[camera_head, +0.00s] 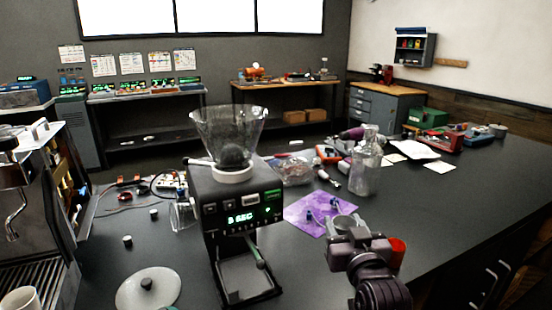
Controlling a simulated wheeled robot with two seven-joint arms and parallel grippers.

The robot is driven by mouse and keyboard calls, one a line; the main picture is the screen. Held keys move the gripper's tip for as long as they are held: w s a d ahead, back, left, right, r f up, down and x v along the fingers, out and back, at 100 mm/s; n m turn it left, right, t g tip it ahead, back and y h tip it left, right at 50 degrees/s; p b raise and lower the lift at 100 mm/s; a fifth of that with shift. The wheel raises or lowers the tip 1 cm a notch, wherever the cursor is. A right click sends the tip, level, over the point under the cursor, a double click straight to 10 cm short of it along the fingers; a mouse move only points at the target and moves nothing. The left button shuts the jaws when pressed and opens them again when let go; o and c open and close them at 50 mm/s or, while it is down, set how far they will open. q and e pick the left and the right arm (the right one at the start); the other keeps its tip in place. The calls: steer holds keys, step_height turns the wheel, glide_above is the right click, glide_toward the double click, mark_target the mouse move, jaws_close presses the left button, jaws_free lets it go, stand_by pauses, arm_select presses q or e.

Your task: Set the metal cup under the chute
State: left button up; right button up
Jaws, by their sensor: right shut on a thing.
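The coffee grinder (237,205) stands on the dark counter, with a clear hopper (228,130) on top and a lit green display. Its chute is under the front panel and hard to make out. Below it is a tray (246,280) with no cup on it. My right gripper (350,230) is to the right of the grinder, near the purple mat. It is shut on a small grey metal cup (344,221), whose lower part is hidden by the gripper.
A purple mat (305,212) with small blue parts lies right of the grinder. A clear bottle (366,170) stands behind the gripper. A round lid (148,289) lies front left, beside an espresso machine (30,215).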

steer(key=s+d+f, duration=0.1)
steer(key=s+f, duration=1.4)
steer(key=s, duration=0.5)
step_height(320, 180, up, 20)
glide_above(340, 222)
steer(key=shift+s, duration=0.1)
steer(key=shift+a+r, duration=0.1)
steer(key=shift+r, duration=0.35)
